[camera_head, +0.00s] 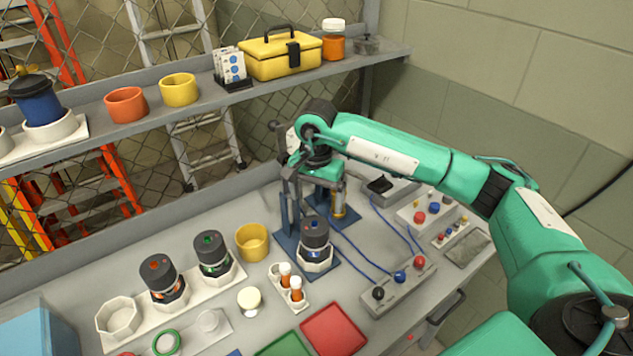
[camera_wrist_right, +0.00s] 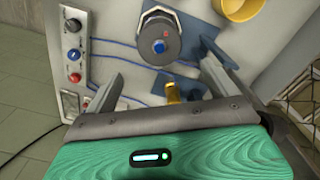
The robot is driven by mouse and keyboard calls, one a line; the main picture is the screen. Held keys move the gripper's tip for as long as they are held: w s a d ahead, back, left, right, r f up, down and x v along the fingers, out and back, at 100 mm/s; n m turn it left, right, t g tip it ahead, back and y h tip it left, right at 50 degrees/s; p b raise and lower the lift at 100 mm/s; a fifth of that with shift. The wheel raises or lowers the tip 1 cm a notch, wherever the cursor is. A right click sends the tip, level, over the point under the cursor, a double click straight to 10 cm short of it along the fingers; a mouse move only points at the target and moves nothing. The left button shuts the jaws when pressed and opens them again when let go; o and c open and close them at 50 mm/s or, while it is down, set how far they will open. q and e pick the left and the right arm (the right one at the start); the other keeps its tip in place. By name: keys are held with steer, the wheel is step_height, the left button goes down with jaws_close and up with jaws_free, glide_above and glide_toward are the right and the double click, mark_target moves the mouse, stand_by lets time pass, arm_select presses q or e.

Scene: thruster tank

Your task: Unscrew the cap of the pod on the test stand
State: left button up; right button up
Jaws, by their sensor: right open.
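The pod (camera_head: 315,241) stands upright on the blue test stand (camera_head: 333,262), with its lower part in a white seat. Its dark ribbed cap (camera_head: 315,225) is on top. My left gripper is in neither view.
A brass cylinder (camera_head: 338,203) stands close by my right gripper at the stand. Right of it are control boxes (camera_head: 400,287) with blue cables. Two other dark pods (camera_head: 160,275) sit in a white rack at left. A shelf (camera_head: 385,58) runs behind.

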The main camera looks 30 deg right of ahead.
mark_target(316, 221)
step_height(316, 221, down, 9)
steer(key=p, duration=0.2)
steer(key=shift+p, duration=0.4)
steer(key=shift+a+f, duration=0.1)
steer(key=shift+f, duration=0.5)
steer(key=c, duration=1)
